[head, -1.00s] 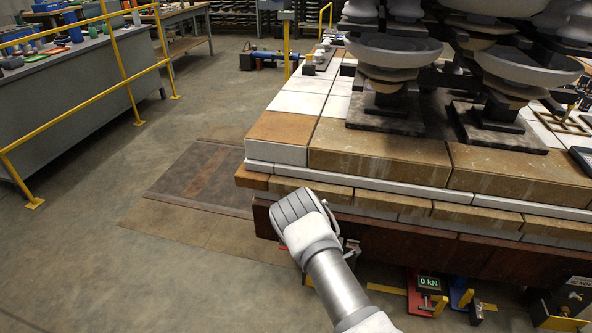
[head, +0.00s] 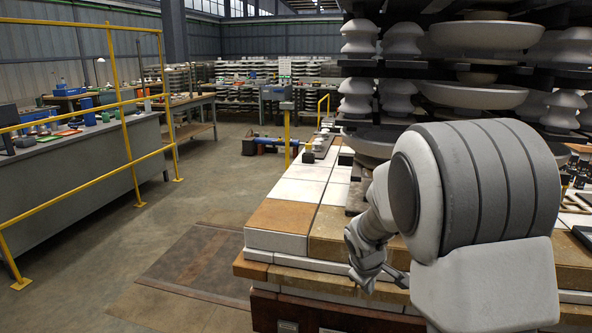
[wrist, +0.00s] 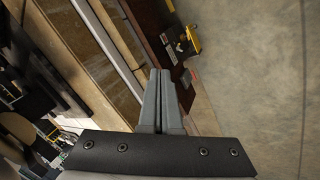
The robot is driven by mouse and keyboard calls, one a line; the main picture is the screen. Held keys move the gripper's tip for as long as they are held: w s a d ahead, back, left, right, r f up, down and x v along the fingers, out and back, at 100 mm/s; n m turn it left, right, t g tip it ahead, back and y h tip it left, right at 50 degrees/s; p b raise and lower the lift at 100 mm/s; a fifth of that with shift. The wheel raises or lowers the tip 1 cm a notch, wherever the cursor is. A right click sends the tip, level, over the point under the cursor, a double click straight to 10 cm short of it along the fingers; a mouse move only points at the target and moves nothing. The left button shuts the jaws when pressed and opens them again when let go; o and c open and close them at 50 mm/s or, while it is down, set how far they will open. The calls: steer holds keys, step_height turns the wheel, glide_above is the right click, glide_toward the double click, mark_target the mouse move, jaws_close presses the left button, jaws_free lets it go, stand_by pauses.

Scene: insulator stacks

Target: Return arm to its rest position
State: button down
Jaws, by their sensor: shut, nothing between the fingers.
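My arm is folded up in front of the head camera, its large white and grey links covering the right side of that view. My gripper (head: 392,276) hangs at the lower end of the arm, in front of the near edge of the tiled platform (head: 283,217). In the wrist view my gripper (wrist: 160,72) shows its two grey fingers together, with nothing between them. Beyond the fingertips are the platform's dark side board and the concrete floor. The arm hides part of the platform and the stacks behind it.
Insulator stacks (head: 478,37) stand on the platform behind my arm. A yellow railing (head: 122,85) and a grey workbench (head: 95,160) are on the left. The concrete floor (head: 120,235) between bench and platform is clear, with a brown floor plate (head: 195,265).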

steer(key=s+r+m+y, duration=0.1)
steer(key=s+r+m, duration=0.4)
steer(key=s+r, duration=0.85)
steer(key=s+a+r+m+t+y, duration=0.1)
steer(key=s+a+r+m+y, duration=0.15)
steer(key=s, duration=1.25)
step_height(320, 180, up, 17)
steer(key=p, duration=1.7)
steer(key=shift+s+a+r+m+h, duration=0.15)
steer(key=shift+s+a+m+h, duration=0.1)
steer(key=shift+a+m+h, duration=0.15)
